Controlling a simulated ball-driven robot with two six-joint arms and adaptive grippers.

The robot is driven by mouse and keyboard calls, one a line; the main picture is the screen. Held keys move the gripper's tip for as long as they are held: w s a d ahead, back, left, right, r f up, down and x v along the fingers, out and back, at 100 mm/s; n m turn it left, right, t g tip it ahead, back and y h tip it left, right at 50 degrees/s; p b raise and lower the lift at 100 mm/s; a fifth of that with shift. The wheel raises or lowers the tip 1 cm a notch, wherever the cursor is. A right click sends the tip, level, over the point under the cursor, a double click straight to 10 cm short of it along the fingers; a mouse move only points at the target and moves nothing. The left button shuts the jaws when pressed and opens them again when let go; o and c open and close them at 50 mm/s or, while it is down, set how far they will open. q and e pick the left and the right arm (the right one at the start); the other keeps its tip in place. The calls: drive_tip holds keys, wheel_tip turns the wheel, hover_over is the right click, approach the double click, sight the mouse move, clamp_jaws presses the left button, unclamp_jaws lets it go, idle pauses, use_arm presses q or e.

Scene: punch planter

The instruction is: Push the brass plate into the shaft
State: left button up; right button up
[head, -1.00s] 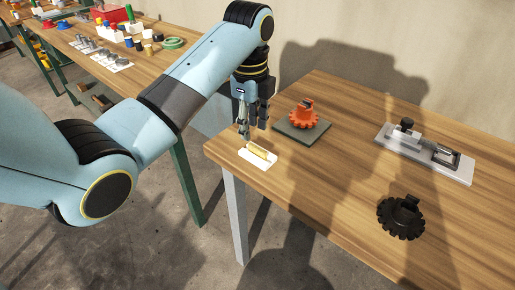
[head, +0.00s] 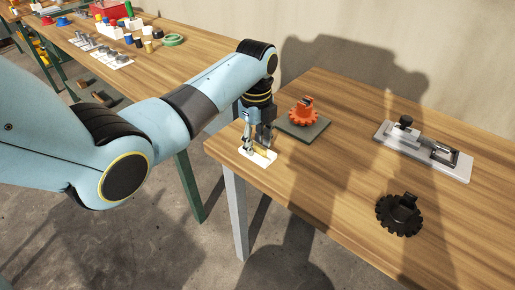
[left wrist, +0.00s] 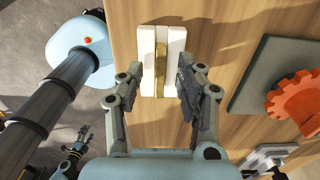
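The brass plate (head: 262,150) stands on edge in a white holder (head: 266,164) at the near left corner of the table. In the left wrist view the plate (left wrist: 161,62) lies along the groove of the holder (left wrist: 177,46). My left gripper (head: 257,147) is low over the holder, pointing down. In the left wrist view its fingers (left wrist: 161,72) are apart, one on each side of the plate, with gaps visible. An orange gear-shaped part (head: 304,115) with an upright hub stands behind. I cannot tell which part is the shaft. My right gripper (left wrist: 80,142) shows small and far off.
The orange part sits on a dark grey pad (head: 318,130) close to my left gripper. A grey fixture (head: 425,152) lies at the back right, and a black gear-shaped part (head: 400,214) nearer the front. Another bench (head: 150,70) with several small items stands at left. The table middle is clear.

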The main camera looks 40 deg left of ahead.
use_arm(q)
clamp_jaws()
idle(0.5)
